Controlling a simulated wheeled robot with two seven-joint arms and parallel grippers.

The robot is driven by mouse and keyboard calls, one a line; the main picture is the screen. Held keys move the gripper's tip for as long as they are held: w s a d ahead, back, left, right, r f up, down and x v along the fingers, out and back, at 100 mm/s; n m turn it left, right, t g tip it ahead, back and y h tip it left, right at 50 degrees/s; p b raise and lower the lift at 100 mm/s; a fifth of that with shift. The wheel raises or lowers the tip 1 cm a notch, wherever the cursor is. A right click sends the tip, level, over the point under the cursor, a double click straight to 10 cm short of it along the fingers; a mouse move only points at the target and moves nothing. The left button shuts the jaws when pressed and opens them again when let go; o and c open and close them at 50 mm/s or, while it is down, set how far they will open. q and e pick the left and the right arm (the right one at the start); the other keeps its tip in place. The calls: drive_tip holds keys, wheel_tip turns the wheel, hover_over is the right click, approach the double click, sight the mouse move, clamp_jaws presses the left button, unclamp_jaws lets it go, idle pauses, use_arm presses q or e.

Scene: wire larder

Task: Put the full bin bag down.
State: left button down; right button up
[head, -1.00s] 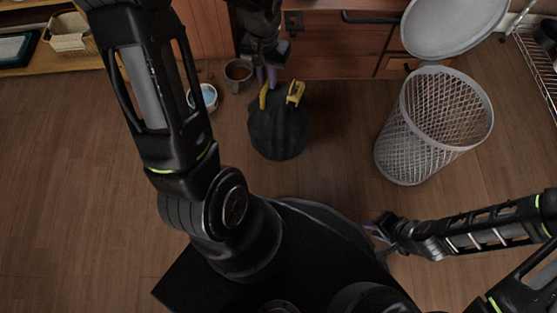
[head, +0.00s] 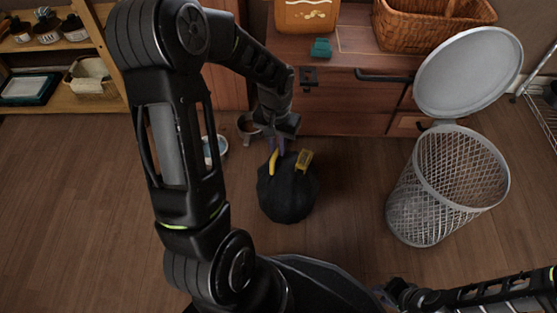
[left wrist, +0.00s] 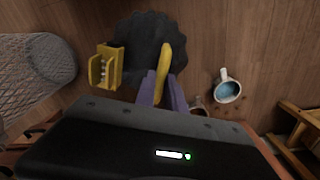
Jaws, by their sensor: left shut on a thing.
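The full bin bag (head: 288,198) is black and round, with two yellow handles at its top. It is in front of the wooden cabinet; I cannot tell whether its underside touches the floor. My left gripper (head: 276,149) is above the bag, shut on the left yellow handle (head: 273,162). In the left wrist view the purple fingertips (left wrist: 162,92) are at this handle (left wrist: 165,68), with the bag (left wrist: 150,38) beyond. The other handle (left wrist: 106,66) stands free. My right gripper (head: 384,294) is low in the head view, its jaws too small and dark to read.
A wire mesh bin (head: 407,205) with its grey lid (head: 470,72) raised stands right of the bag. The wooden cabinet (head: 345,108) is behind. Floor at left is clear.

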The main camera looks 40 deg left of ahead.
sight(278, 160)
use_arm(q)
drive_tip(key=shift+r, duration=0.1)
wheel_tip(278, 160, down, 5)
drive_tip(key=shift+f+b, duration=0.1)
drive_tip(key=shift+b, duration=1.15)
drive_tip(key=c, duration=1.4)
unclamp_jaws()
wheel_tip(278, 160, up, 12)
drive_tip(key=p, duration=0.5)
drive_tip(key=shift+a+p, duration=0.1)
drive_tip(key=shift+p, duration=0.3)
